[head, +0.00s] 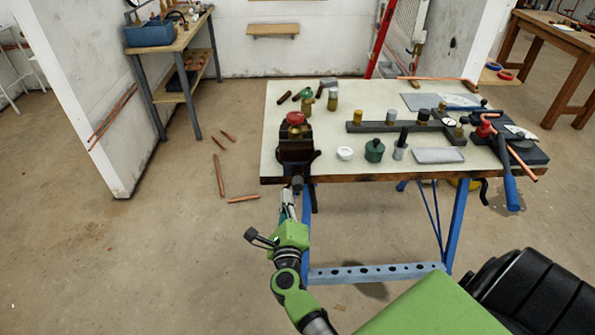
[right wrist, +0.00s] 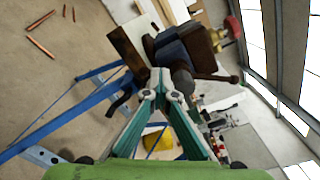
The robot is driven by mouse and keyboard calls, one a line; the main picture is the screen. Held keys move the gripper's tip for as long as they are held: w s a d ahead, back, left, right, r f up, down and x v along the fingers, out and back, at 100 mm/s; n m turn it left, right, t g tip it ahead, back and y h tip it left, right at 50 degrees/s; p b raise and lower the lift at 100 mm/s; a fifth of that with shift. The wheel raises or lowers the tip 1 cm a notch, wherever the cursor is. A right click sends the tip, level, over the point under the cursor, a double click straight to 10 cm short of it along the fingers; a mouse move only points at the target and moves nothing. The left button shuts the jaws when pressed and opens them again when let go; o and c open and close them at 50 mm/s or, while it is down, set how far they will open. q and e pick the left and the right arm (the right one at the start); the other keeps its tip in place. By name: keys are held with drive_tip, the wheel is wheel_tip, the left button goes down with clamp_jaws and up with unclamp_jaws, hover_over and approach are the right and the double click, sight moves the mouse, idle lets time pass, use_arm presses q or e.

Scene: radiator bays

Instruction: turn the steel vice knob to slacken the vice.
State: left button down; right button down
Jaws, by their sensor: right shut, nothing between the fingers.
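The dark vice (head: 295,150) is mounted at the left front corner of the workbench, with a red-topped fitting (head: 296,118) at its top. Its steel knob (head: 297,183) sticks out at the front, below the bench top. In the right wrist view the knob is a grey cylinder (right wrist: 182,81) with a brown bar (right wrist: 215,77) behind it. My right gripper (head: 288,194) is shut and empty, just below the knob. In the wrist view its fingertips (right wrist: 161,73) lie beside the knob; I cannot tell whether they touch it. My left gripper is out of view.
The workbench (head: 330,165) carries jars, fittings and a grey bar (head: 390,127). Its blue legs (head: 458,220) stand right of my right gripper. Copper pipe pieces (head: 219,175) lie on the floor to the left.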

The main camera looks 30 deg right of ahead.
drive_tip(key=n+p, duration=0.4)
drive_tip(key=n, duration=0.3)
drive_tip(key=shift+d+r+n, duration=0.1)
drive_tip(key=shift+d+n, duration=0.05)
drive_tip(key=shift+n, duration=0.15)
drive_tip(key=c, duration=2)
unclamp_jaws()
drive_tip(key=shift+o, duration=0.2)
